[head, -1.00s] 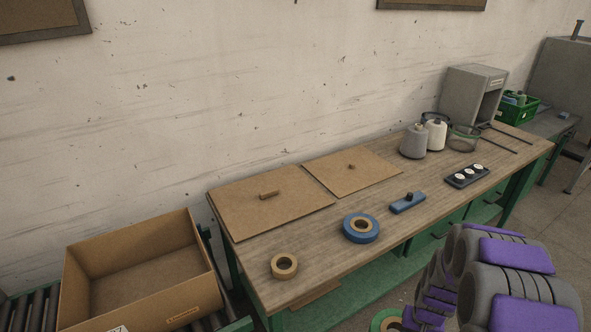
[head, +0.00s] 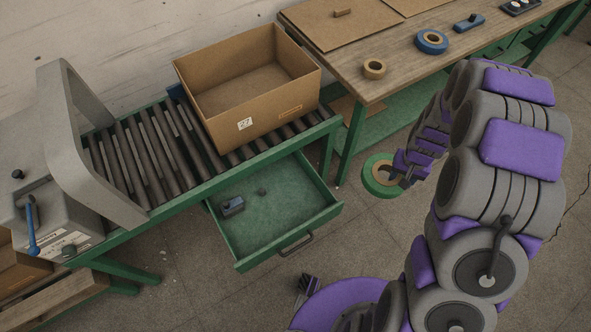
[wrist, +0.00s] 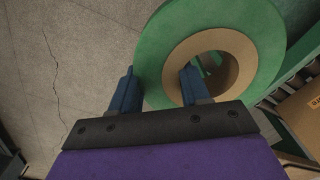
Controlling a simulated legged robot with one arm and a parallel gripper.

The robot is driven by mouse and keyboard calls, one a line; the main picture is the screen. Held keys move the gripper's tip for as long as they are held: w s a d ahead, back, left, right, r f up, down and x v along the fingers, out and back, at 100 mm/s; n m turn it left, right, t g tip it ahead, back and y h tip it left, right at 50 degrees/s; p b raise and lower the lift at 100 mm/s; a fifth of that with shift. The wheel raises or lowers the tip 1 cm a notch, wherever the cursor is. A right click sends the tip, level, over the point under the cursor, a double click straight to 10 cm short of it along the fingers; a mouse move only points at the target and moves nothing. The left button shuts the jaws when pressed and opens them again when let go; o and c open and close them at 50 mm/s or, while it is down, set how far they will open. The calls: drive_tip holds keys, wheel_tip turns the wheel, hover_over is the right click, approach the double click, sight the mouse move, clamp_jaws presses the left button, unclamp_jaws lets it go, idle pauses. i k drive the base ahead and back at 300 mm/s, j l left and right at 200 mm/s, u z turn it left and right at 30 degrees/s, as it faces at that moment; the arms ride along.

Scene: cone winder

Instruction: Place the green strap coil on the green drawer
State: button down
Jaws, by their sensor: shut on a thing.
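The green strap coil (head: 374,174) is a green ring with a tan core. My gripper (head: 402,178) is shut on it and holds it in the air to the right of the drawer. In the wrist view the coil (wrist: 271,52) shows close up, with one finger of my gripper (wrist: 158,88) outside the ring and the other in the core's hole. The green drawer (head: 328,209) is pulled open under the roller conveyor. A small blue-grey block and a small dark knob lie inside it, and much of its floor is bare.
A cardboard box (head: 216,137) stands on the roller conveyor (head: 130,165) above the drawer. Bare floor lies between drawer and coil.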

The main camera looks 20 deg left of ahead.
sight(263, 193)
drive_tip(key=k+j, duration=0.1)
drive_tip(key=j, duration=0.85)
drive_tip(key=k+j, duration=0.15)
drive_tip(key=j, duration=0.35)
drive_tip(key=k+j, duration=0.1)
drive_tip(key=j, duration=0.4)
drive_tip(key=i+j, duration=0.1)
drive_tip(key=j, duration=0.2)
